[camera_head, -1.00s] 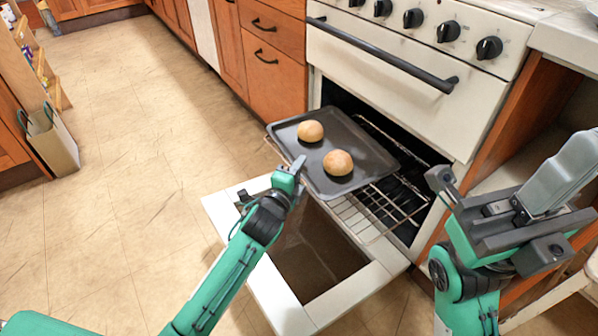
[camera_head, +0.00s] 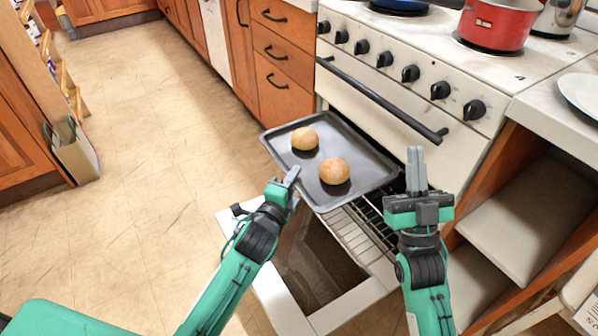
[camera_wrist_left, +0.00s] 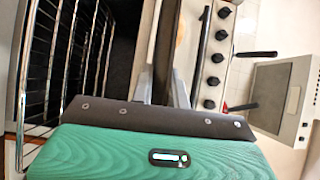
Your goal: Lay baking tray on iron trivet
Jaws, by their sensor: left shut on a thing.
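The dark baking tray (camera_head: 300,173), with two round buns (camera_head: 334,172) on it, is in front of the oven, roughly level. It appears raised above the oven rack (camera_head: 362,232). My left gripper (camera_head: 291,178) is shut on its near-left rim. The left wrist view shows the tray's edge (camera_wrist_left: 165,50) between the fingers. My right gripper (camera_head: 415,168) points upward to the right of the tray, apart from it, fingers together and empty. I cannot make out an iron trivet in either view.
The oven door (camera_head: 340,308) hangs open below the tray. The oven handle (camera_head: 380,100) and knobs are behind it. A red pot (camera_head: 497,22) stands on the stove, and a white plate (camera_head: 582,92) lies on the right counter. The floor (camera_head: 130,180) at left is clear.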

